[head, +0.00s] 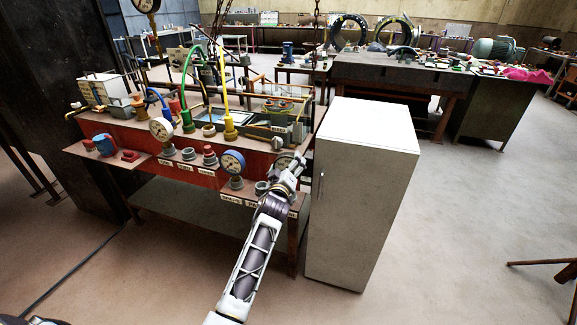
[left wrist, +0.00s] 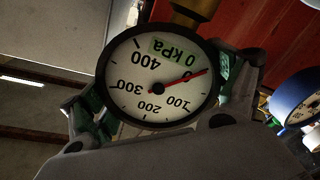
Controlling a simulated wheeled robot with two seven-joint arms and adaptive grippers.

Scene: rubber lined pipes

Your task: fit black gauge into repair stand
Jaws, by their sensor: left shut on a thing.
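The black gauge (left wrist: 150,105) has a black rim, a white face and a red needle. It shows upside down in the left wrist view, between green-padded fingers. My left gripper (head: 291,168) is shut on it. In the head view the gauge (head: 281,160) is partly hidden by the gripper, at the right front of the red bench. A brass fitting (left wrist: 194,12) shows beyond its rim; whether it is seated cannot be told. The labelled sockets on the bench's front ledge, among them a grey socket (head: 262,187), look like the stands.
A blue gauge (head: 233,162) stands just left of my gripper, and also shows in the left wrist view (left wrist: 299,101). Another gauge (head: 161,129) and red-topped fittings stand farther left. A white-topped cabinet (head: 367,190) stands close on the right.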

